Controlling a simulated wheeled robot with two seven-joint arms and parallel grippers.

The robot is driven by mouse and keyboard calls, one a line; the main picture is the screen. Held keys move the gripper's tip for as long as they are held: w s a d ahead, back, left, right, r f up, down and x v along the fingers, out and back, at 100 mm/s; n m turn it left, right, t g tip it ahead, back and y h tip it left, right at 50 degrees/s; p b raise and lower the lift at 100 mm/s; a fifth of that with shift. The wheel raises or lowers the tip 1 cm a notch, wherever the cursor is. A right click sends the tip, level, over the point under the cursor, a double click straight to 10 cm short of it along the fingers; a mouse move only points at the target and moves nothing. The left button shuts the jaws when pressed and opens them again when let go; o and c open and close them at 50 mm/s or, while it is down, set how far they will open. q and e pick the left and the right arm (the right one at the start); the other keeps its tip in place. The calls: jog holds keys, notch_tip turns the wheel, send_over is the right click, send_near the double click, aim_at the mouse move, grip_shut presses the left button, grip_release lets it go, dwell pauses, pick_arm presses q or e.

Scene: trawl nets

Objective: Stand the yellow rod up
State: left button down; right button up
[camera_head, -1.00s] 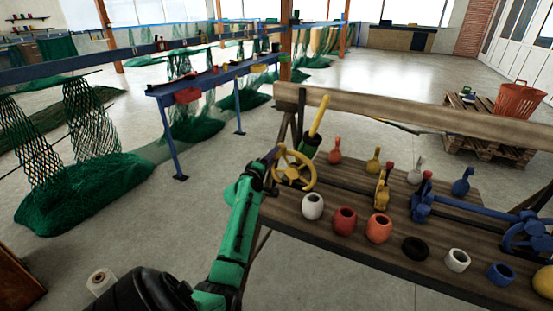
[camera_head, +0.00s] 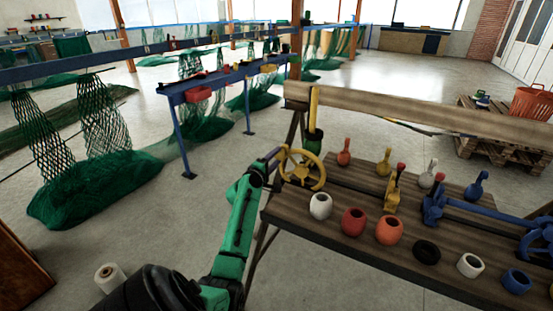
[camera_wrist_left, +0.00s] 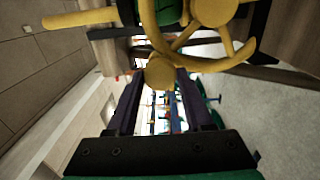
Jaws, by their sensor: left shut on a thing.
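The yellow rod (camera_head: 314,108) stands about upright in a green holder (camera_head: 313,141) at the bench's far left corner. In the left wrist view the rod (camera_wrist_left: 80,18) lies across the top left. A yellow handwheel (camera_head: 322,170) is mounted in front of the holder. My left gripper (camera_head: 275,158) is at the wheel's left rim. In the left wrist view its fingers (camera_wrist_left: 160,88) are shut on a round yellow knob (camera_wrist_left: 160,70) of the wheel. My right gripper is not in view.
The wooden bench (camera_head: 345,245) carries several coloured pots, such as a white pot (camera_head: 320,206) and a red pot (camera_head: 353,221), and several bottle-shaped pieces. A wooden beam (camera_head: 420,108) runs along its back. Open floor (camera_head: 215,170) lies to the left.

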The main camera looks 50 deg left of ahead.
pick_arm(q)
jog(key=shift+c, duration=1.4)
grip_release()
jog(key=shift+a+f, duration=0.1)
jog(key=b+v, duration=0.1)
jog(key=v, duration=1.3)
jog(key=shift+s, duration=0.35)
